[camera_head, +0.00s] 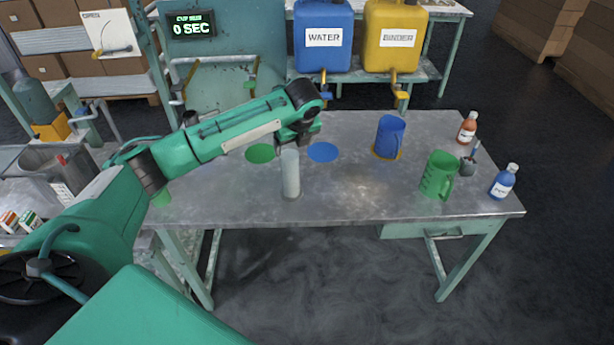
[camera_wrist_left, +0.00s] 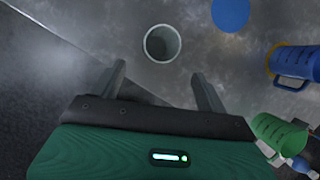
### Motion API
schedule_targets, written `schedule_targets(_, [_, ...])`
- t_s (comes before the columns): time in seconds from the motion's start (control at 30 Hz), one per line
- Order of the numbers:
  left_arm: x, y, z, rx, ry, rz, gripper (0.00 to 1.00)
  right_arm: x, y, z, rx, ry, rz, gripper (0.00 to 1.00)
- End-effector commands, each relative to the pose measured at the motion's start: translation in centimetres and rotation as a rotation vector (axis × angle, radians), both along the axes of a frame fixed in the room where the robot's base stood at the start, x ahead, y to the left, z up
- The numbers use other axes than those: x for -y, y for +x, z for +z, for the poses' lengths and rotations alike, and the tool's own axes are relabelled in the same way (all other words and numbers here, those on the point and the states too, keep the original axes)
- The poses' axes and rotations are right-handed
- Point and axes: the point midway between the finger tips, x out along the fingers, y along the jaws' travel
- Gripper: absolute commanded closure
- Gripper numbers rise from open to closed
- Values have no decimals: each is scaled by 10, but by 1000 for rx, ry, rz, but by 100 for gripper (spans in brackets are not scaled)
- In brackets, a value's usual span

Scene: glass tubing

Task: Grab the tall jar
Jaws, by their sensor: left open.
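The tall jar (camera_head: 290,174) is a pale grey cylinder standing upright near the front edge of the metal table. In the left wrist view its open round mouth (camera_wrist_left: 162,43) shows from above. My left gripper (camera_head: 297,138) is over the jar's top in the head view. In the left wrist view the two fingers of this gripper (camera_wrist_left: 160,82) are spread apart, with the jar's mouth beyond their tips and roughly between them. Nothing is between the fingers. My right gripper is not in view.
A green disc (camera_head: 260,153) and a blue disc (camera_head: 323,152) mark the table behind the jar. A blue jug (camera_head: 390,136), a green jug (camera_head: 438,175), an orange-brown bottle (camera_head: 467,128) and a blue bottle (camera_head: 504,182) stand to the right. The table between is clear.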

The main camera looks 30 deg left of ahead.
Motion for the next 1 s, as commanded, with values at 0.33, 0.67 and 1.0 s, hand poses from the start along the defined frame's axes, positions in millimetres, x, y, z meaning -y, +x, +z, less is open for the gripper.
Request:
schedule_targets(0.33, [-19,6,-19,-23,24,-25,24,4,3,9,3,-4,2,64])
schedule_targets(0.67, [-33,18,-64,-19,22,-26,24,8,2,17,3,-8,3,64])
schedule_targets(1.0, [-40,26,-99,-20,22,-26,24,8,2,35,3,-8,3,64])
